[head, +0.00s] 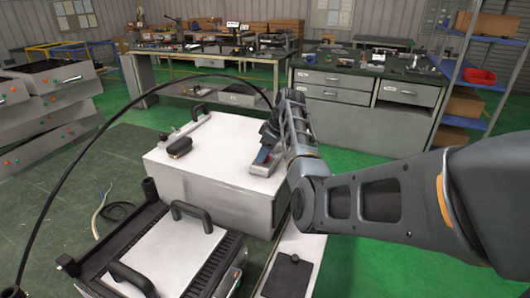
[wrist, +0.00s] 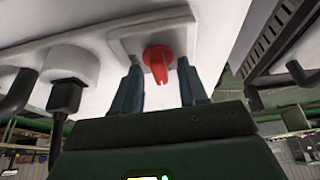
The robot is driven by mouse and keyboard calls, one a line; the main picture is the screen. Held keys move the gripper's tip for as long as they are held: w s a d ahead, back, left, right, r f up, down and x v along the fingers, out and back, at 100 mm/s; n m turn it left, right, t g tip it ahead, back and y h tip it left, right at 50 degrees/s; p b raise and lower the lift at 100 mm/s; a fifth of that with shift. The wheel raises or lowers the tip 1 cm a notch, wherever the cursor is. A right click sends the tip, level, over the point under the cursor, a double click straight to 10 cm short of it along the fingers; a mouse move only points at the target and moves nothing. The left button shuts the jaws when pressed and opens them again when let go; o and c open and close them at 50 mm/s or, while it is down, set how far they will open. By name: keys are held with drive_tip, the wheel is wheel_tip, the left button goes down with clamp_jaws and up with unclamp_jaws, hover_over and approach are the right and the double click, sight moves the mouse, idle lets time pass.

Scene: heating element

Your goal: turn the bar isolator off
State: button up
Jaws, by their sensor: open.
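The bar isolator's red rotary knob (wrist: 158,64) sits on a pale square plate (wrist: 122,45) on a white surface in the wrist view. Its pointed handle hangs down toward my gripper. My gripper (wrist: 159,72) is open, with one dark finger on each side of the knob and a visible gap on both sides. In the head view my gripper (head: 268,140) is over the right part of the white box top (head: 215,150), beside a small plate with a bit of red. My fingers largely hide the knob there.
A round grey fitting with a black plug (wrist: 68,85) is left of the isolator. A dark handle (head: 179,147) lies on the box top. A black cable (head: 85,140) arcs over the left side. A black unit with handles (head: 160,255) stands in front.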

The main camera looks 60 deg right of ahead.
drive_tip(key=v, duration=0.7)
drive_tip(key=shift+r+b, duration=0.4)
drive_tip(key=shift+s, duration=0.15)
